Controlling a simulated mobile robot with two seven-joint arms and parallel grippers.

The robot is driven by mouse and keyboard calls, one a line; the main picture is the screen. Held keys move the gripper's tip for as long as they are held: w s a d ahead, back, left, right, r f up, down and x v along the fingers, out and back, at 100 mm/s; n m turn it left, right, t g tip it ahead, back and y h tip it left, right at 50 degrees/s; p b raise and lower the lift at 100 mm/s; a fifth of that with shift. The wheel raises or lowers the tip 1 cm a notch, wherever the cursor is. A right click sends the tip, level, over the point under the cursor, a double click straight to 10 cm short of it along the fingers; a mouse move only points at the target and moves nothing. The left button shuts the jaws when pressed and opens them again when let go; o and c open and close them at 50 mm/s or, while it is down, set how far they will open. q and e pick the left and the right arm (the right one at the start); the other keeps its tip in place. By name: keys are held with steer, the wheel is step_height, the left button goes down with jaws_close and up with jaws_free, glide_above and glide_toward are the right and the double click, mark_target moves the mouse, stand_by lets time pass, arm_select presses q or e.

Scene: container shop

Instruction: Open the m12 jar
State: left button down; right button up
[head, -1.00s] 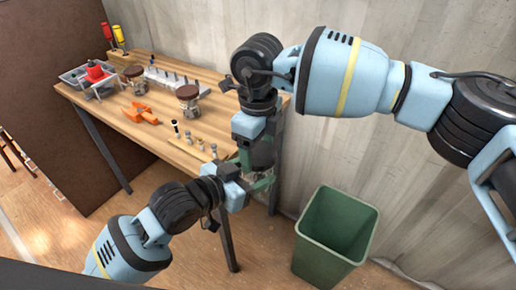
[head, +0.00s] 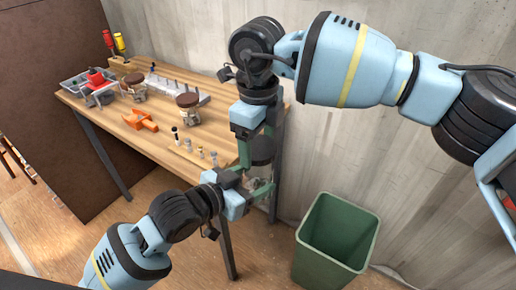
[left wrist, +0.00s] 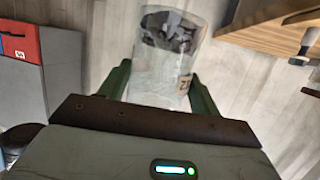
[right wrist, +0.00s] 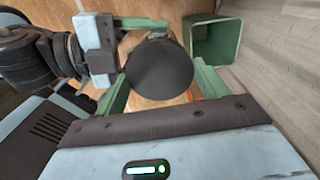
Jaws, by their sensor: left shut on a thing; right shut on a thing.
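My right gripper (head: 260,149) is above, shut on the round dark lid (right wrist: 159,73). The lid (head: 262,150) appears above the glass. I cannot tell whether they still touch.
A green waste bin (head: 336,240) stands on the floor to the right.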

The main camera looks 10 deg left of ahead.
steer(key=shift+r, duration=0.6)
arm_select(q)
steer(key=shift+w+a+r, duration=0.1)
steer(key=shift+a, duration=0.15)
arm_select(e)
steer(key=shift+w+d+f+n, duration=0.1)
steer(key=shift+d+f+n, duration=0.15)
steer(key=shift+d, duration=0.25)
arm_select(q)
steer(key=w+a+r+n+t+y, duration=0.1)
steer(key=a+n+y, duration=0.3)
steer(key=a, duration=0.3)
steer(key=a+r+n+t+y, duration=0.1)
steer(key=a+n+y, duration=0.3)
steer(key=a, duration=0.4)
steer(key=shift+w+a+t+y, duration=0.2)
steer(key=shift+w+t+y, duration=0.2)
steer(key=shift+t+y, duration=0.3)
arm_select(e)
steer(key=s+d+f+n, duration=0.1)
steer(key=d+f+n, duration=0.2)
steer(key=d+n, duration=0.8)
steer(key=s+d+f+n, duration=0.2)
steer(key=d+f+n, duration=0.2)
steer(key=d+n, duration=0.7)
steer(key=d, duration=0.3)
steer(key=shift+s, duration=0.2)
steer(key=shift+a, duration=0.1)
